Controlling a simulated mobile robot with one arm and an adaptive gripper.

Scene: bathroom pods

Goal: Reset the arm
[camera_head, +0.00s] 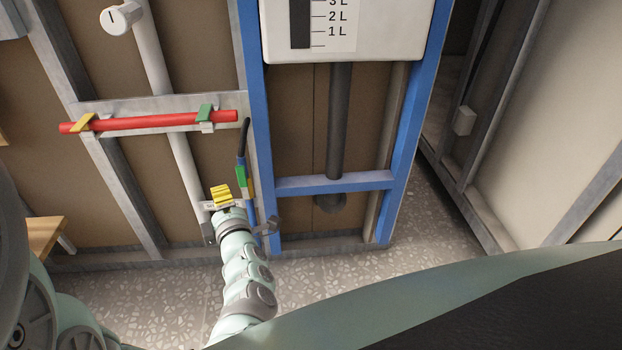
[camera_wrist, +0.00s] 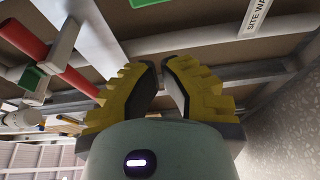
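My arm reaches up from the bottom of the head view toward the wall frame. My gripper (camera_head: 221,192) is at its end, with yellow ribbed fingers, just left of a dark cable with a green part (camera_head: 240,176). In the wrist view, the two yellow fingers of my gripper (camera_wrist: 160,66) stand apart with a gap between their dark pads. Nothing shows between them. From these views I cannot tell whether the fingers touch the wall frame.
A red pipe (camera_head: 150,122) crosses the wall above my gripper, held by a yellow clip (camera_head: 82,123) and a green clip (camera_head: 205,112). A blue frame (camera_head: 256,130) with a white tank (camera_head: 385,35) stands to the right. Speckled floor (camera_head: 330,270) lies open below.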

